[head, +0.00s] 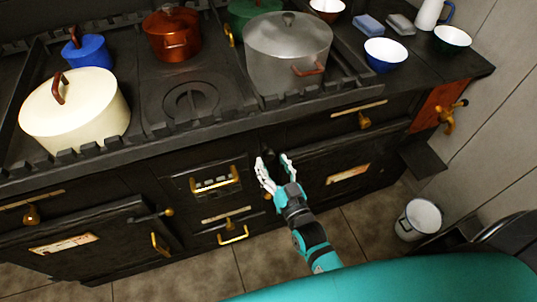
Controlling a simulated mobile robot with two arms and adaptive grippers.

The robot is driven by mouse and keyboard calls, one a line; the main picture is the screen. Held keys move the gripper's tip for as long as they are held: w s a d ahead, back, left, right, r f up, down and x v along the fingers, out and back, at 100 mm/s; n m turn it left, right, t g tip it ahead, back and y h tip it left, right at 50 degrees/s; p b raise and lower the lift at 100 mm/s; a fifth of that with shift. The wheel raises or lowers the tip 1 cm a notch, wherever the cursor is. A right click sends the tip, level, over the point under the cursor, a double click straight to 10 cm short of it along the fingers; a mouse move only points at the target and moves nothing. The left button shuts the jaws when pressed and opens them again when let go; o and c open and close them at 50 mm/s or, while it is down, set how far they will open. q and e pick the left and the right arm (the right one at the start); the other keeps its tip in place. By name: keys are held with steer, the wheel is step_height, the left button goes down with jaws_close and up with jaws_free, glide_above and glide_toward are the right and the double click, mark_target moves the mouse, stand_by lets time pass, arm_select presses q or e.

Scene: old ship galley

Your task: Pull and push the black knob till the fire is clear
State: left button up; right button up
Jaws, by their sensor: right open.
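My right gripper (272,160) is open in front of the black stove's front (140,185), its white fingertips pointing at the panel just right of the brass-handled grate. A small dark rounded shape, which looks like the black knob (268,153), shows between and just beyond the fingertips. It is dark against the dark stove, so I cannot tell whether the fingers touch it or how far out it stands. No fire shows in this view. My left gripper is not in view.
A cream pot (85,115), a blue pot (88,52), a copper pot (172,38) and a large grey pot (287,60) stand on the stove top. Oven doors flank the gripper. A brass tap (449,117) sticks out at right, above a white bucket (419,219) on the floor.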

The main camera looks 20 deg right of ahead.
mark_target(269, 158)
steer(key=w, duration=0.2)
steer(key=shift+w+a, duration=0.1)
steer(key=shift+w, duration=0.7)
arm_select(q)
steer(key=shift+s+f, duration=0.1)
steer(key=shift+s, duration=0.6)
arm_select(e)
jaws_close()
